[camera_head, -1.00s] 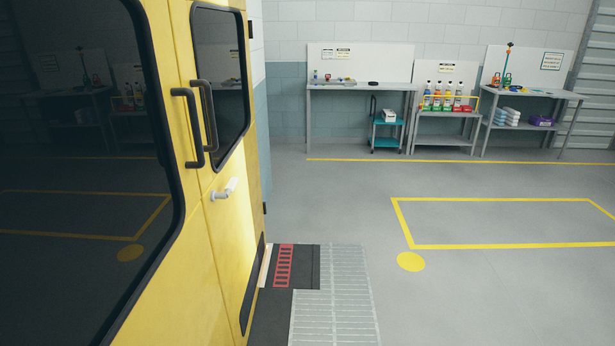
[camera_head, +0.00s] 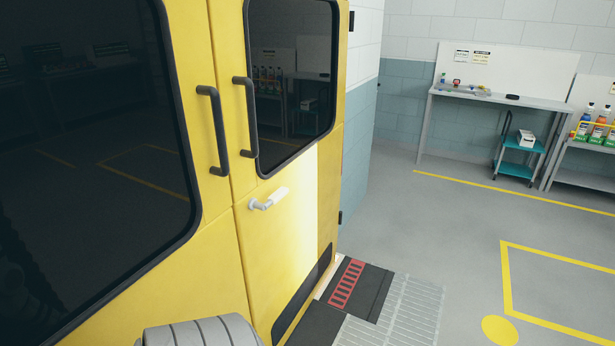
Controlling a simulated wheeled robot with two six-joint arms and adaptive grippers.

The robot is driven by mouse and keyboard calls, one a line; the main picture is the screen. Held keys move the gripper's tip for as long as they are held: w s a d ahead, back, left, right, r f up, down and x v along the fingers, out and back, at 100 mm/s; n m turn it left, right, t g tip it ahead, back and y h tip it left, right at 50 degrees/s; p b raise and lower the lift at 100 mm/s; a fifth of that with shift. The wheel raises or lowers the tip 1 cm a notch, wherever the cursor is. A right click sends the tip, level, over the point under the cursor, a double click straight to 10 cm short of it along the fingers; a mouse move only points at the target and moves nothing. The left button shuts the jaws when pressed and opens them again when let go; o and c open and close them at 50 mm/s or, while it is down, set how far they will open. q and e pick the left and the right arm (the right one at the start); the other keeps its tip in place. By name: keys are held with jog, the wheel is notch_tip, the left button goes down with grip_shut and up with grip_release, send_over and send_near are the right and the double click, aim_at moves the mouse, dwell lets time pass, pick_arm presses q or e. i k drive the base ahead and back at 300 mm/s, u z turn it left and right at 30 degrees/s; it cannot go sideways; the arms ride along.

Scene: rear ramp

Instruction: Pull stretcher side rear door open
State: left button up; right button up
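Two yellow rear doors with dark windows stand side by side, and both look shut. The left door (camera_head: 205,270) fills the left of the view and carries a black vertical grab handle (camera_head: 215,130). The right door (camera_head: 275,235) has another black grab handle (camera_head: 245,117) and, lower down, a silver lever handle (camera_head: 268,199). I cannot tell by label which one is the stretcher side door. A ribbed grey part of my own arm shows at the bottom edge. Neither gripper is in view, and nothing is seen touching the handles.
A metal grated step (camera_head: 405,315) and a dark mat with a red grid (camera_head: 346,283) lie at the foot of the right door. A workbench (camera_head: 500,96), a teal cart (camera_head: 518,160) and a shelf with bottles (camera_head: 590,150) stand at the back wall. The grey floor between is clear.

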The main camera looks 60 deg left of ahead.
aim_at(279, 67)
jog(key=u, duration=0.55)
jog(key=i, duration=0.95)
jog(key=u, duration=0.8)
jog(key=i, duration=0.25)
jog(key=u, duration=0.35)
